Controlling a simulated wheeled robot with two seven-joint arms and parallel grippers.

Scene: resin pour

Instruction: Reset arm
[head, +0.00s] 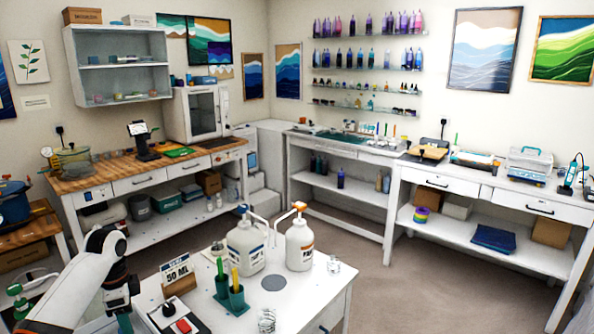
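My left arm (88,282) reaches in from the lower left, bent at a joint, with its dark wrist part (118,290) pointing down beside the front table's left side. The picture's bottom edge cuts it off, so the fingertips of my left gripper do not show and I cannot tell if it is open or holds something. My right gripper is not in view. On the white front table (318,290) stand two white pump bottles, one with a blue label (246,246) and one with an orange collar (299,245).
Near my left wrist are a "50 ML" sign (177,274), a green holder with sticks (231,296) and a device with a red button (182,325). Workbenches line the walls, and the floor (400,285) beyond the table is clear.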

